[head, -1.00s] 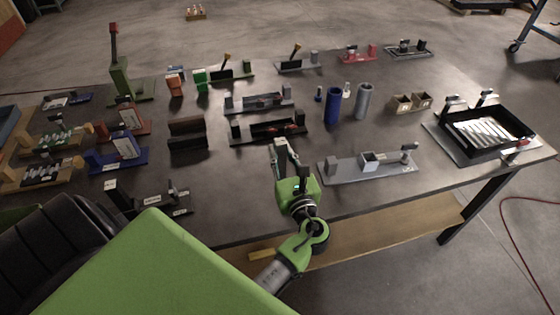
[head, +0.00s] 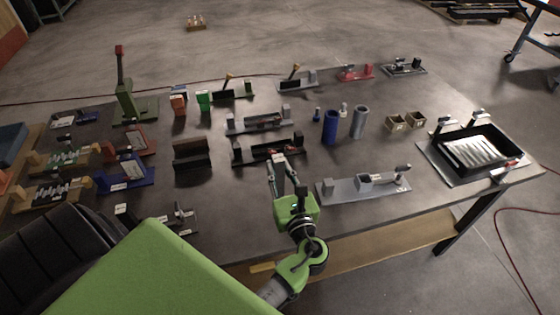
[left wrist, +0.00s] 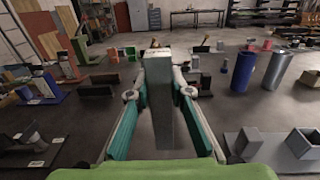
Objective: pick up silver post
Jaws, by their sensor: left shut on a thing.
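The silver post is a tall grey rectangular bar (left wrist: 160,105) in the left wrist view, standing between the two teal-lined fingers. My left gripper (left wrist: 160,68) is shut on it. In the head view my left gripper (head: 282,166) reaches over the front part of the table, left of a silver fixture plate (head: 345,191). The post is small and hard to separate from the fingers there. My right gripper is not in view.
The dark table (head: 225,215) holds many fixtures. A black fixture (head: 268,151) lies just beyond my left gripper. A blue cylinder (head: 330,127) and a grey cylinder (head: 359,122) stand to its right. A black tray (head: 450,137) lies farther right. Bare tabletop lies to its left.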

